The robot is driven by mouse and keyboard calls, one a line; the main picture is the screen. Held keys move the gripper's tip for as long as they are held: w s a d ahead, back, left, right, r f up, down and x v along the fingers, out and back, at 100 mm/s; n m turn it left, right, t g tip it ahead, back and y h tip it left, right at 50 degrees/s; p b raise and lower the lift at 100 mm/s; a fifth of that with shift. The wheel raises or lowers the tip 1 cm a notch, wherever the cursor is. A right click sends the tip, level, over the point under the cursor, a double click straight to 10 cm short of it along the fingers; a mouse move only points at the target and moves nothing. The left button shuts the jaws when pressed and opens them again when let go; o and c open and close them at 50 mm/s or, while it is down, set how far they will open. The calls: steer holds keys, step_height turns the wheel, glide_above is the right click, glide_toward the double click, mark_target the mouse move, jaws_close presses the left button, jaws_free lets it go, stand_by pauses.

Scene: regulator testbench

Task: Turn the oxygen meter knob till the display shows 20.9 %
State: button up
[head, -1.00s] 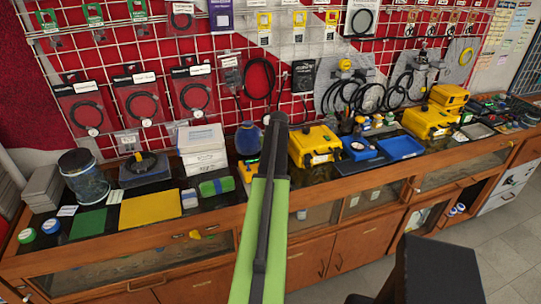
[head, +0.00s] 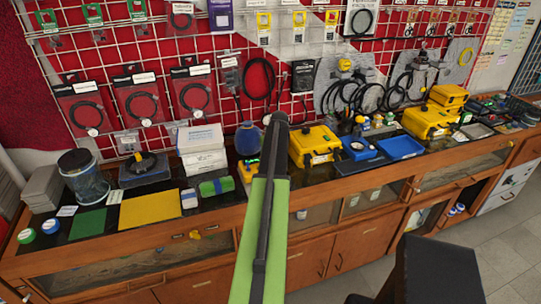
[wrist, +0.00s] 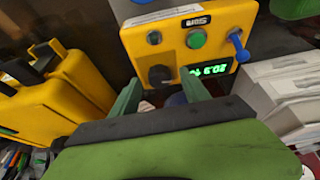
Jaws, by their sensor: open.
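The oxygen meter (wrist: 178,32) is a yellow box in the wrist view, with a black knob (wrist: 160,76), a green button (wrist: 196,39) and a blue toggle (wrist: 238,45). Its lit green display (wrist: 209,70) appears to read 20.9 or 20.3 %; the middle digits are too small to be sure. My gripper (wrist: 160,90) is open, with one green finger on each side of the knob; I cannot tell whether either touches it. In the head view my arm hides most of the meter; a yellow edge (head: 246,173) shows beside the arm.
A yellow case (wrist: 55,92) stands left of the meter in the wrist view, and white boxes (wrist: 280,95) stand at the right. In the head view the bench holds a yellow mat (head: 150,208), a blue tray (head: 401,147) and yellow cases (head: 315,145).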

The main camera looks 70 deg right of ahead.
steer(key=p+v, duration=1.6)
steer(key=v, duration=0.1)
steer(key=shift+r, duration=0.2)
